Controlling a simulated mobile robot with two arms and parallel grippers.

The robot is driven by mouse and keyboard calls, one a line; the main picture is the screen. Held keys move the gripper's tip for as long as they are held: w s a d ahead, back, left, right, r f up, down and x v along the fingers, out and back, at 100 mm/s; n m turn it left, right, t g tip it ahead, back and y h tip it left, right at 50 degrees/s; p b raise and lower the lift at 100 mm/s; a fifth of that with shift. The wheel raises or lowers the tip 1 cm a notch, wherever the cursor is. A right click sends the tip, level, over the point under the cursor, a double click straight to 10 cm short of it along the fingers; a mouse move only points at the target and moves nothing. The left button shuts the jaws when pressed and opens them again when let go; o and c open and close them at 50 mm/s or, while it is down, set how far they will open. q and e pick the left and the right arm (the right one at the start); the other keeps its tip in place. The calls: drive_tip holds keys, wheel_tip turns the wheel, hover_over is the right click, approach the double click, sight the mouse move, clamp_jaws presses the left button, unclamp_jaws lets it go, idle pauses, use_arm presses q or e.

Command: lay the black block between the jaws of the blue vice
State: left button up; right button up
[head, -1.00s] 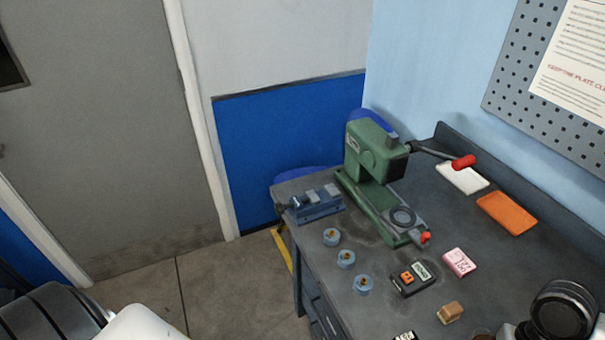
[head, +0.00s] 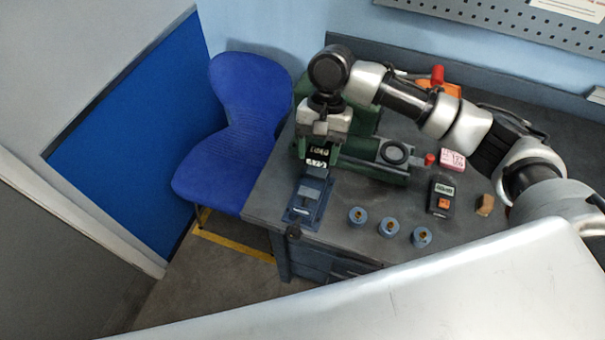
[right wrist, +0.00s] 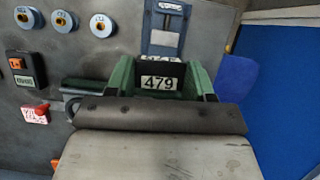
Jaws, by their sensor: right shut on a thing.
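The black block (right wrist: 160,70) has a white label reading 479. It is held between the green fingertips of my right gripper (right wrist: 160,88), which is shut on it; the block also shows in the head view (head: 317,157). The blue vice (head: 303,208) sits at the table's near left corner, with light grey jaws. It shows at the top of the right wrist view (right wrist: 163,16), just beyond the block. In the head view my right gripper (head: 318,150) points down beside the vice's far end. The exact height of the block cannot be told. My left gripper is not in view.
A blue chair (head: 235,125) stands left of the table.

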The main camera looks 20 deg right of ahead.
sight(313, 184)
drive_tip(key=shift+w+a+f+m, duration=0.2)
drive_tip(key=shift+w+a+f, duration=0.05)
drive_tip(key=shift+f, duration=0.15)
drive_tip(key=shift+w+a+f+m, duration=0.2)
drive_tip(key=shift+w+f, duration=0.05)
drive_tip(key=shift+f, duration=0.15)
drive_tip(key=f, duration=0.1)
drive_tip(key=f+p, duration=0.1)
drive_tip(key=f, duration=0.1)
drive_tip(key=shift+s+d+f, duration=0.15)
drive_tip(key=shift+d+f, duration=0.15)
drive_tip(key=shift+d, duration=0.05)
drive_tip(key=f, duration=0.4)
drive_tip(key=shift+a, duration=0.2)
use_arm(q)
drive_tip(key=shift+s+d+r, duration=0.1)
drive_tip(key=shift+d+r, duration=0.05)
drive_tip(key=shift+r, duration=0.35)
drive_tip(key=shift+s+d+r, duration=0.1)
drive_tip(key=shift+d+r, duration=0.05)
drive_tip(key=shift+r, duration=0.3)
use_arm(e)
drive_tip(key=shift+f, duration=0.1)
use_arm(q)
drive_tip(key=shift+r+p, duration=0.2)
drive_tip(key=shift+p, duration=0.2)
use_arm(e)
drive_tip(key=shift+f, duration=0.45)
